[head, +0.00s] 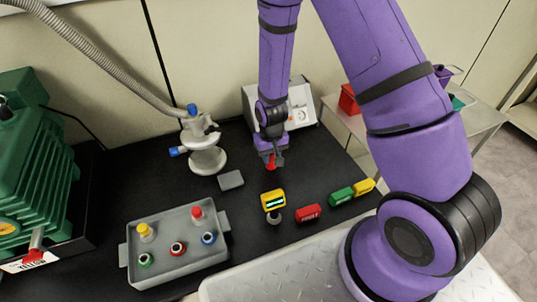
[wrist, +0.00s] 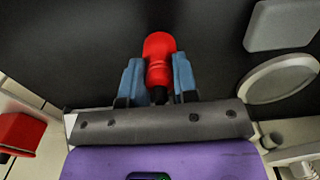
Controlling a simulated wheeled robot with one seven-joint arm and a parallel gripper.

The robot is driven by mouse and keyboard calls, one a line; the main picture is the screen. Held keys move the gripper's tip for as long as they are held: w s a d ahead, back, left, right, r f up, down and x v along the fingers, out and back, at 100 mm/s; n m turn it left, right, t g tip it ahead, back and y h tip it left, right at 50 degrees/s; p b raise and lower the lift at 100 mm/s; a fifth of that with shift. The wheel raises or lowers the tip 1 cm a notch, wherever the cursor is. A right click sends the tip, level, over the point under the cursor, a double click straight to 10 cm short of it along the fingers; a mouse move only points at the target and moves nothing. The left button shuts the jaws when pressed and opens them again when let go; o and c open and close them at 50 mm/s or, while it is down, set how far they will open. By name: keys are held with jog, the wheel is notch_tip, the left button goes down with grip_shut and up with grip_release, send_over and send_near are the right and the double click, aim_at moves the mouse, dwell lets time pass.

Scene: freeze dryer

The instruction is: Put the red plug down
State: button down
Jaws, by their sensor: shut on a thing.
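The red plug (wrist: 159,58) is between the two blue-grey fingertips of my gripper (wrist: 158,80) in the wrist view. My gripper is shut on it. In the head view my gripper (head: 271,158) is over the back of the black bench top, in front of the grey socket box, and the red plug (head: 270,163) shows as a small red patch at its tip. Whether the plug touches the bench is hard to tell.
A grey block (head: 231,180) and a white manifold (head: 205,150) stand left of my gripper. A yellow gauge (head: 273,201), a red block (head: 308,214), a green block (head: 342,196) and a yellow block (head: 364,186) are in front. A grey tray (head: 185,268) holds several stoppered vials.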

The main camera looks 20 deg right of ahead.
jog(key=shift+f, duration=0.8)
jog(key=c, duration=0.9)
grip_release()
jog(key=shift+f, duration=0.1)
notch_tip(320, 180, up, 12)
jog(key=shift+r, duration=0.25)
